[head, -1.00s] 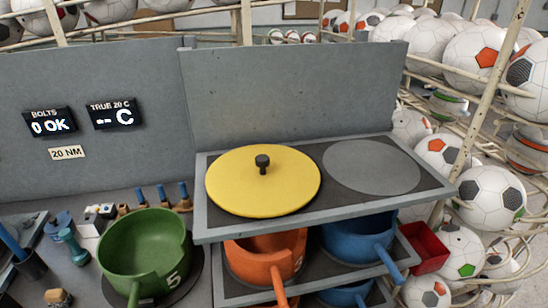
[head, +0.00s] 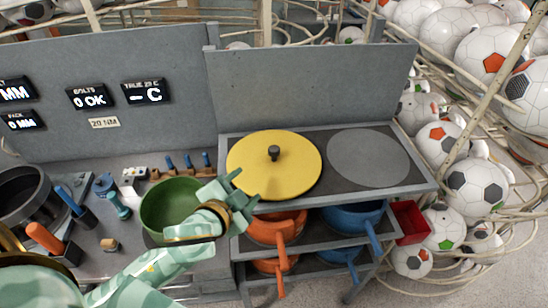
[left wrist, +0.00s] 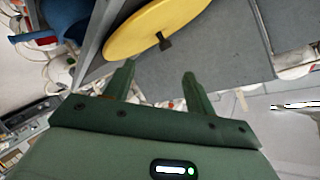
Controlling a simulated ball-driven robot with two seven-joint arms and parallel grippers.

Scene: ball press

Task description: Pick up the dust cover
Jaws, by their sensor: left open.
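The dust cover (head: 290,170) is a flat yellow disc with a short dark knob (head: 273,153) at its centre. It lies on the left half of the top shelf of the rack. It also shows in the left wrist view (left wrist: 140,28), with its knob (left wrist: 164,42) beyond the fingertips. My left gripper (head: 243,188) is open and empty, near the front left edge of the cover. In the left wrist view its two green fingers (left wrist: 159,70) stand apart with nothing between them. My right gripper is not in view.
A grey round pad (head: 368,158) lies bare right of the cover. An orange pot (head: 275,228) and a blue pot (head: 350,217) stand on the shelf below. A green pot (head: 168,205) is behind my left arm. A grey panel (head: 310,90) rises behind the rack.

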